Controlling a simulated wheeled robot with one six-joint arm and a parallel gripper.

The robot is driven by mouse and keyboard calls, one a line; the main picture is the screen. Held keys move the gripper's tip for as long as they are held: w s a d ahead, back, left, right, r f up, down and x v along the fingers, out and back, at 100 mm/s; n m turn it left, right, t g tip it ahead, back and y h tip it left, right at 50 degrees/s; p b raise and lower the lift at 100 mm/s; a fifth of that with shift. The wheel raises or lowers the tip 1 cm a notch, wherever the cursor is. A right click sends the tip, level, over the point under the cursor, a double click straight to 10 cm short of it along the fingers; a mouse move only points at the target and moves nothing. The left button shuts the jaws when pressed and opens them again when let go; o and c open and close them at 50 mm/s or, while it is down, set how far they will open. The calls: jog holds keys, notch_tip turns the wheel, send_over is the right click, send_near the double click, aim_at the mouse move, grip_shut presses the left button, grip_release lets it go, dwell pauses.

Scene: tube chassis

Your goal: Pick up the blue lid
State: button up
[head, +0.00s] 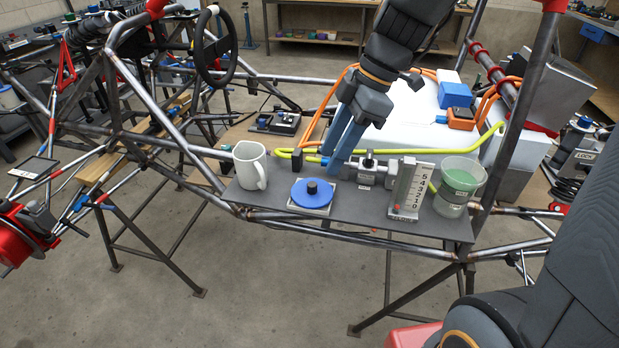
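The blue lid (298,196) is a round disc with a black knob on top. It lies on a pale square plate (323,212) near the front edge of a grey shelf. My gripper (331,164) has two blue fingers pointing down, behind and slightly right of the lid in the head view. The fingers look apart, with nothing seen between them. They do not appear to touch the lid, though their height above the shelf is hard to judge.
On the grey shelf (268,203), a white mug (249,166) stands left of the lid. Metal fittings (368,172), a numbered gauge block (409,190) and a clear cup with green contents (459,187) stand to the right. A yellow-green hose (412,153) runs behind. Frame tubes surround the shelf.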

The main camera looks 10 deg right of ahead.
aim_at(313, 184)
jog(key=shift+w+a+f, duration=0.2)
jog(key=shift+w+f, duration=0.05)
jog(key=shift+f, duration=0.25)
jog(key=p+x, duration=0.2)
jog(key=x, duration=0.3)
jog(key=shift+s+a+f, duration=0.1)
jog(key=shift+a, duration=0.2)
jog(key=shift+a+f, duration=0.2)
jog(key=shift+f, duration=0.4)
jog(key=shift+c, duration=0.2)
grip_shut()
